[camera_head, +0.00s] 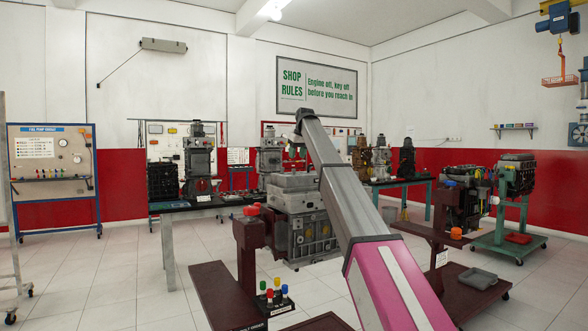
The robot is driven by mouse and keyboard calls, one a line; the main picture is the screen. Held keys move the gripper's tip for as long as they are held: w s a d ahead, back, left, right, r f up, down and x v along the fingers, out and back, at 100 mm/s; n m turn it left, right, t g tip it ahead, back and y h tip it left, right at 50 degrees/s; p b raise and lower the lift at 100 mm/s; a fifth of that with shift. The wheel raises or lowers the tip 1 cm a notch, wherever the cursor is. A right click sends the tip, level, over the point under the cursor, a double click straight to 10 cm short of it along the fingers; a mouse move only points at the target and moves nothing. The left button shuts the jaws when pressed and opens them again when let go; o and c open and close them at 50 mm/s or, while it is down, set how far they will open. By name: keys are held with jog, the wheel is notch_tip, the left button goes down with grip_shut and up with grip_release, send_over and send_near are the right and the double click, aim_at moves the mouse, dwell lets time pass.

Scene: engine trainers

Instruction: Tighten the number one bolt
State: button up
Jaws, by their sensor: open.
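A grey engine block (312,235) is mounted on a dark red stand (246,262) in the middle of the head view, partly covered by my arm. No single bolt, and no number one mark, can be made out on it at this size. My arm rises from the lower right across the block, up to a joint above its top.
Several coloured upright pieces (273,294) stand in a black holder below the block. A second engine on a red stand (465,205) is at the right, with a grey tray (479,278) on its base. Tables with engines line the back. Tiled floor (120,270) at the left is clear.

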aim_at(294, 172)
jog(key=x, duration=0.7)
grip_shut()
